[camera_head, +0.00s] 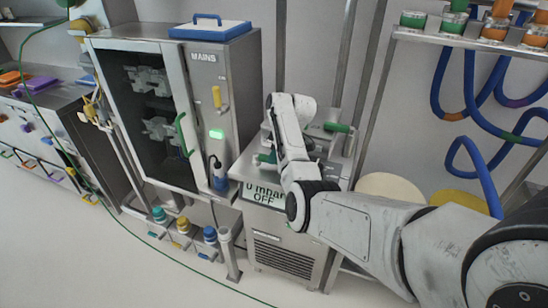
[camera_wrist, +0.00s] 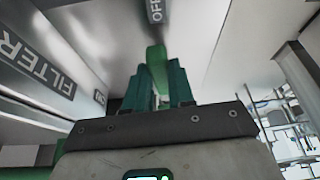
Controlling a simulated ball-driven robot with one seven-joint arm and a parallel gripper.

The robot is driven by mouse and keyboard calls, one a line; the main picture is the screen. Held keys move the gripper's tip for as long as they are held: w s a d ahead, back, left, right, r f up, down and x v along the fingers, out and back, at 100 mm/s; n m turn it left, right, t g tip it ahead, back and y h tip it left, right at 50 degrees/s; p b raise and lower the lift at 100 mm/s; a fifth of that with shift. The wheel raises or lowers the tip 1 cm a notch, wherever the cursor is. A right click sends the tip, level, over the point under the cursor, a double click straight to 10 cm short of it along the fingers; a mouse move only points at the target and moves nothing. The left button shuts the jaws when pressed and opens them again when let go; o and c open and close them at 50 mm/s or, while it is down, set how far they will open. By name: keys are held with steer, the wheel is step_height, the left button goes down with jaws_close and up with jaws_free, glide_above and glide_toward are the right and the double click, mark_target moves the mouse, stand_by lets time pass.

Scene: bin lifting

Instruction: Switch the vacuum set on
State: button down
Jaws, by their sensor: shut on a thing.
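The vacuum set is the grey steel unit (camera_head: 285,258) in the middle of the head view. Its small display (camera_head: 262,195) reads 0 mbar OFF, partly covered by my arm. In the wrist view, a green lever (camera_wrist: 156,56) stands below a dark label (camera_wrist: 155,10) reading OFF. My gripper (camera_wrist: 160,82) has teal fingers, one on each side of the lever, and is shut on it. The lever's lower part is hidden between the fingers. In the head view my arm hides most of the gripper and the lever.
A plate marked FILTER (camera_wrist: 48,72) lies close on the left in the wrist view. A steel cabinet (camera_head: 225,125) marked MAINS, with a lit green lamp (camera_head: 216,133), stands left of the unit. A rack (camera_head: 470,42) with blue hoses is at right. Open floor lies in front.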

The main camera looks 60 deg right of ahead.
steer(key=d+n+b, duration=0.1)
steer(key=b, duration=0.1)
steer(key=d+n+y+b, duration=0.1)
steer(key=n+b, duration=0.1)
steer(key=shift+w+f, duration=0.2)
steer(key=shift+w, duration=0.1)
steer(key=b, duration=0.1)
steer(key=n+b, duration=0.1)
steer(key=shift+w+d+n+g+y+b, duration=0.2)
steer(key=shift+d+n+g+y+b, duration=0.1)
steer(key=shift+y+b, duration=0.1)
steer(key=shift+r+b, duration=0.15)
steer(key=shift+b, duration=0.15)
steer(key=shift+d+n, duration=0.1)
steer(key=shift+n, duration=0.2)
steer(key=shift+r, duration=0.1)
steer(key=c, duration=1)
jaws_free()
steer(key=shift+o, duration=0.2)
steer(key=v, duration=1)
steer(key=shift+r+b, duration=0.3)
steer(key=shift+r, duration=0.05)
steer(key=shift+d, duration=0.15)
steer(key=shift+c, duration=0.2)
